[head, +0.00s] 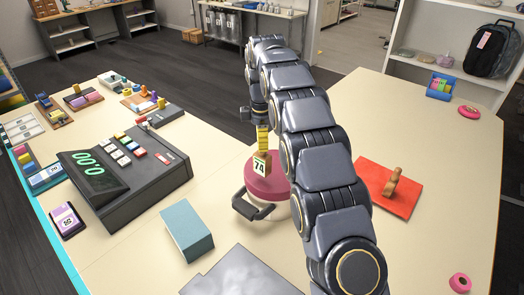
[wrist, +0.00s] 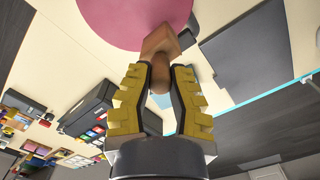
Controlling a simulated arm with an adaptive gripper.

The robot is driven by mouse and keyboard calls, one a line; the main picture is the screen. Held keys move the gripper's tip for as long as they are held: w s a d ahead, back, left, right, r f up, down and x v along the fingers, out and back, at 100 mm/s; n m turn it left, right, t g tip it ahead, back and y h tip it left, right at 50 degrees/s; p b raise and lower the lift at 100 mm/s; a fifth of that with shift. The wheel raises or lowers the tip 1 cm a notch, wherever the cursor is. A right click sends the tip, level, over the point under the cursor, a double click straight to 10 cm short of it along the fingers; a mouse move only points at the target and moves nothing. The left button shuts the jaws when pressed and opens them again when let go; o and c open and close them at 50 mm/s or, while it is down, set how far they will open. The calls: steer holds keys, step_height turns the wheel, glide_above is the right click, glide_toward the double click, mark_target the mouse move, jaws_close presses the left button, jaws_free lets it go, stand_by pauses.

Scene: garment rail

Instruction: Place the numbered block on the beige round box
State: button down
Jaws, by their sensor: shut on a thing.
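The numbered block (head: 261,166) is a small brown wooden piece with a white tag reading 74 on its front. My gripper (head: 262,149) has yellow-padded fingers and is shut on the block's rounded brown knob, as the wrist view (wrist: 160,82) shows. The block (wrist: 160,42) hangs upright from the fingers. The round box (head: 283,185) has a pink top and a pale body, partly hidden by my arm. The block is over its pink top, which also shows in the wrist view (wrist: 115,22). I cannot tell whether they touch.
A black handle (head: 248,208) juts from the round box's front left. A teal box (head: 187,230), a grey sheet (head: 240,275) and a cash register (head: 125,165) are to the left. A red board (head: 388,200) with a wooden handle lies right.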

steer(key=shift+w+f, duration=0.2)
steer(key=shift+f, duration=1.55)
steer(key=c, duration=1.1)
jaws_free()
steer(key=shift+f, duration=0.15)
step_height(320, 180, up, 7)
steer(key=shift+a+f, duration=0.15)
steer(key=shift+s+r, duration=0.1)
steer(key=shift+r, duration=0.45)
steer(key=shift+r, duration=0.1)
